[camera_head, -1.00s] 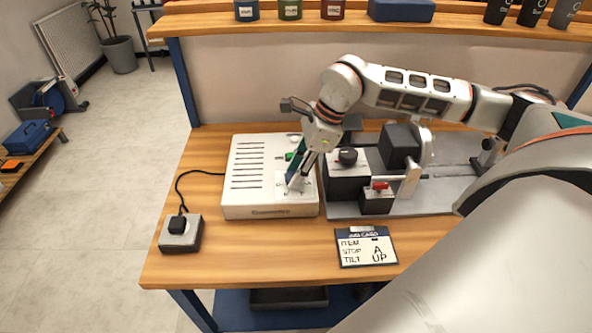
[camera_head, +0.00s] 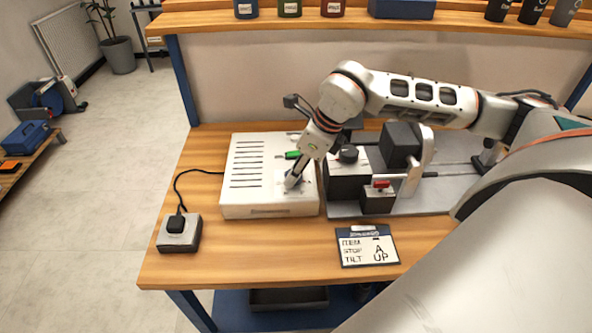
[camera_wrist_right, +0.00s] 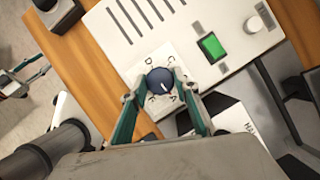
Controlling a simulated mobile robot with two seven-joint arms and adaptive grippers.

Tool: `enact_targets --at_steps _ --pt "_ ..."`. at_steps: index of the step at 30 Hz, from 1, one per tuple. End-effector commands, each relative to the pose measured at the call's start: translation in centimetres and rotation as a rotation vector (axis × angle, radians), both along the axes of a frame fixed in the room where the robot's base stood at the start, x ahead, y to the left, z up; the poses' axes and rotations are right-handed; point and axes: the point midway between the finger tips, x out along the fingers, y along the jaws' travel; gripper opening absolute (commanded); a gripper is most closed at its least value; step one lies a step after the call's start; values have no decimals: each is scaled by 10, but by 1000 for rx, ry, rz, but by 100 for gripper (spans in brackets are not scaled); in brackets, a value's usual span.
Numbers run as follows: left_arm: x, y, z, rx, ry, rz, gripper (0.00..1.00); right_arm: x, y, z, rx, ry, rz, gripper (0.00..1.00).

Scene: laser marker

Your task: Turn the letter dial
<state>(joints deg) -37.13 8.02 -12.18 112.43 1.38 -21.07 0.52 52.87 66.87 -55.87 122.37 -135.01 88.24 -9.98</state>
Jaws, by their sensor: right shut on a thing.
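The letter dial (camera_wrist_right: 160,81) is a round dark blue knob with a white pointer line. It sits on a white plate with letters around it, C, D and A among them. The pointer aims toward the lower right, near the A. My right gripper (camera_wrist_right: 161,92) has its teal-sided fingers on either side of the knob, shut on it. In the head view the right gripper (camera_head: 291,182) reaches down onto the white control box (camera_head: 245,207) and hides the dial. What looks like my left gripper (camera_wrist_right: 22,80) shows small at the left of the wrist view; its jaws are unclear.
A green button (camera_wrist_right: 211,47) and a small white knob (camera_wrist_right: 253,24) are on the control box. The marker machine (camera_head: 345,185) stands right of it. A card (camera_head: 367,245) reads STOP A, TILT UP. A cabled switch box (camera_head: 180,235) lies left. The front table is mostly clear.

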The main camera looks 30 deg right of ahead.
Motion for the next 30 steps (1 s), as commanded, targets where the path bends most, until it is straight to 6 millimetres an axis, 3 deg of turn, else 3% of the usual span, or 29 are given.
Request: enact_targets --at_steps 8,9,10,23,30 --pt "0 0 0 0 0 0 37 0 0 0 0 0 -1 8" --pt "0 0 0 0 0 0 37 0 0 0 0 0 -1 40" --pt "0 0 0 0 0 0 37 0 0 0 0 0 -1 46" --pt "-2 1 -1 2 4 0 37 -1 -1 5 0 0 0 46" --pt "-1 0 -1 1 2 0 37 -13 -10 41 -2 -5 -1 46"
